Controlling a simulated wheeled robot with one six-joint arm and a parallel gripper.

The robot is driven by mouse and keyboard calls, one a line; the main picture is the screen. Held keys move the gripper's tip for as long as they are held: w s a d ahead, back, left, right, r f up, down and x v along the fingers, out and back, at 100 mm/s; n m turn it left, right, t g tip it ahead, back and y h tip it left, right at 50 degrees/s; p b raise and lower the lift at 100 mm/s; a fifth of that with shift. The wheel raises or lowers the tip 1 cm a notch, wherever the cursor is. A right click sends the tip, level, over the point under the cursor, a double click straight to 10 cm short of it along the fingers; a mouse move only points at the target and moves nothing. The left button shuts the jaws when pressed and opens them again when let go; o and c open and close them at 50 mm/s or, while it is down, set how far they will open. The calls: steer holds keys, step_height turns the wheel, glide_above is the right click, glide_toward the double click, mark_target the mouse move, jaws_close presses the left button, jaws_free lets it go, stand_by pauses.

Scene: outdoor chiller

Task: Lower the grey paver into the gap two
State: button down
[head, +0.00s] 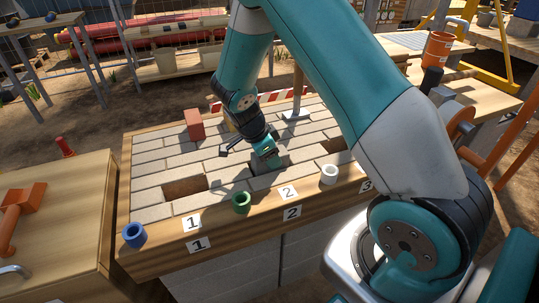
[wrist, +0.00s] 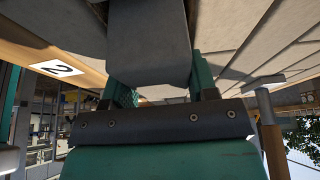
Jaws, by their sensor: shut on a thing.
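The grey paver (wrist: 148,42) is between the teal fingers of my gripper (head: 268,159), which is shut on it. In the head view my gripper points down at the paved bench top, just behind the label 2 (head: 289,193). In the wrist view the paver's top end runs out of the picture, close to the paved surface. I cannot tell whether it is inside the gap.
Gap one (head: 184,188) is open at the left, and another gap (head: 333,146) lies at the right. A red brick (head: 195,124) stands on the paving. A mallet-like tool (head: 296,112) stands behind.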

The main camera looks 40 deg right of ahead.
steer(key=shift+r, duration=0.1)
steer(key=shift+c, duration=1.6)
jaws_free()
steer(key=shift+c, duration=0.4)
step_height(320, 180, up, 8)
steer(key=p, duration=0.6)
